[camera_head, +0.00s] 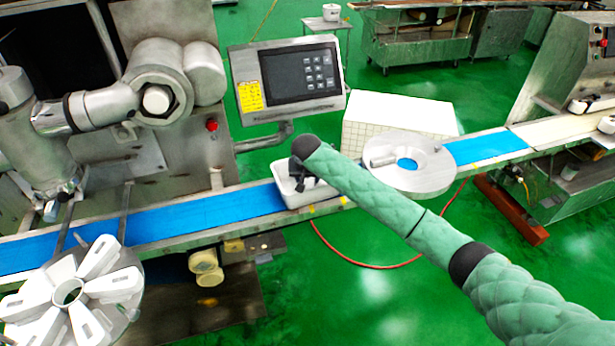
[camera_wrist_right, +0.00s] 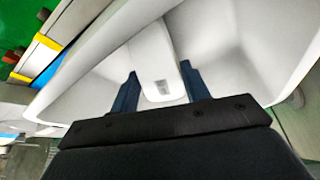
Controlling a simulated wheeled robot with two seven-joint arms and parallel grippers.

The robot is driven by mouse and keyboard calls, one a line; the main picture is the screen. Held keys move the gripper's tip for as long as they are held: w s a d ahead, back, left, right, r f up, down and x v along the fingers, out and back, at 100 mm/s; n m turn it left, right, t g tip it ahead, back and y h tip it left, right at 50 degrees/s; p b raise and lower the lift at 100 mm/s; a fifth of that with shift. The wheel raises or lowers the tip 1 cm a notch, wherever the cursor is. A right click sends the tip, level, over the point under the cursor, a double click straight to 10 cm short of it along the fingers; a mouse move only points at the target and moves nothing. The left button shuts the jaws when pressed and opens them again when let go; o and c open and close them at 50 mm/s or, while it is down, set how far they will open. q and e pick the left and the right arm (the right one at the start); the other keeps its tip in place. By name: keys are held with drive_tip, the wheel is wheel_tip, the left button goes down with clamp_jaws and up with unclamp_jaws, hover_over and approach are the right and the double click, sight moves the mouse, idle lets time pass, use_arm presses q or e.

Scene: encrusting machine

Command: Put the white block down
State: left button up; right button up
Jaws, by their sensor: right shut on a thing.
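My right gripper (camera_head: 303,180) is over the white open tub (camera_head: 288,196) on the conveyor, with its fingers down within or just above the tub's opening. In the right wrist view, its two dark blue fingers (camera_wrist_right: 158,74) are on either side of a white block (camera_wrist_right: 153,50) with a rounded end, and they are shut on it. The tub's pale walls (camera_wrist_right: 238,50) surround the block in that view. I cannot tell whether the block touches the tub's floor. In the head view the block is hidden by the gripper and tub. My left gripper is not in view.
The blue belt (camera_head: 190,217) runs past the tub. A round metal disc (camera_head: 428,174) lies to its right, with a white tiled box (camera_head: 400,113) behind. A control panel (camera_head: 290,80) stands behind. A wheel of several white pieces (camera_head: 110,284) is at lower left.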

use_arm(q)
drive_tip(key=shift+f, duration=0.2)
use_arm(e)
drive_tip(key=shift+f, duration=0.2)
drive_tip(key=shift+f, duration=0.1)
drive_tip(key=o, duration=1.1)
drive_tip(key=shift+s+r, duration=0.15)
drive_tip(key=shift+r, duration=0.35)
use_arm(q)
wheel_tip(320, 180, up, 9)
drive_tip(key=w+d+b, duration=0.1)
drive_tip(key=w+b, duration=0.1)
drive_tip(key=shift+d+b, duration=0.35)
drive_tip(key=shift+b, duration=0.05)
use_arm(e)
drive_tip(key=v, duration=1.1)
drive_tip(key=shift+s, duration=0.1)
